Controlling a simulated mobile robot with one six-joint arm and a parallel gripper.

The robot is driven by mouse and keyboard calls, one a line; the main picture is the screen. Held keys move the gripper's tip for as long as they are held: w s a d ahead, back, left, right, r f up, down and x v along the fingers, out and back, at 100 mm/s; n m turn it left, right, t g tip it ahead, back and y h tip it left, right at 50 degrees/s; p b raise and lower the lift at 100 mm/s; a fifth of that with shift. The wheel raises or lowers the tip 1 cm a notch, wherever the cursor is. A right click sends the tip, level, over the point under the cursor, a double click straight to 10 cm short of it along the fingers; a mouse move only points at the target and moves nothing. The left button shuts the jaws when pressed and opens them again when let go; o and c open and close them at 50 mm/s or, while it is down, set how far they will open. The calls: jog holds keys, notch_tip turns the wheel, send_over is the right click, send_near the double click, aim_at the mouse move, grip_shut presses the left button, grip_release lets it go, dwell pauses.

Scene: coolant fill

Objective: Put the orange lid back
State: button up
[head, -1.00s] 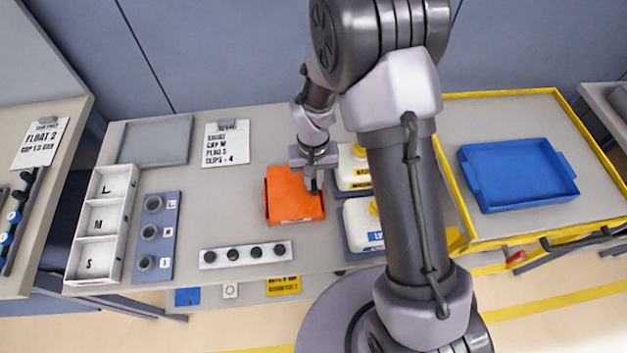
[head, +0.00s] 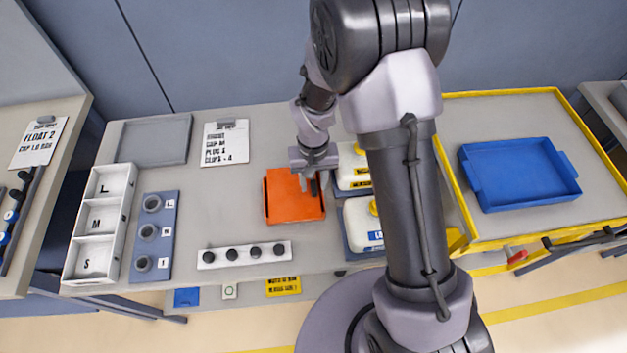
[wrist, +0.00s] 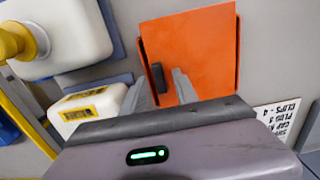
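The orange lid (head: 290,206) is a flat square plate with a dark upright handle (wrist: 158,77). It lies at the middle of the grey bench, over what looks like an orange box whose darker edge shows along its sides; it looks slightly askew on it. In the wrist view the lid (wrist: 208,50) fills the upper middle. My gripper (head: 313,186) is open above the lid's right part. In the wrist view its fingertips (wrist: 160,75) appear on either side of the handle, apart from it. I cannot tell the remaining height.
White jugs with yellow caps (head: 363,226) stand close right of the lid. A white strip with black knobs (head: 222,258) lies in front. A clipboard (head: 226,143) lies behind left. A blue tray (head: 520,175) sits on the yellow-edged table. Bench left of the lid is clear.

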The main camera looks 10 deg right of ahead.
notch_tip(320, 180, up, 21)
jog(key=s+m+t+p, duration=0.1)
jog(key=p, duration=0.3)
jog(key=s+d+r+m+t+y, duration=0.2)
jog(key=s+r+t, duration=0.3)
jog(key=s+r, duration=0.8)
jog(key=s+d+m, duration=0.1)
jog(key=s, duration=0.2)
jog(key=shift+s, duration=0.1)
notch_tip(320, 180, down, 15)
jog(key=b, duration=1.5)
jog(key=shift+r, duration=0.15)
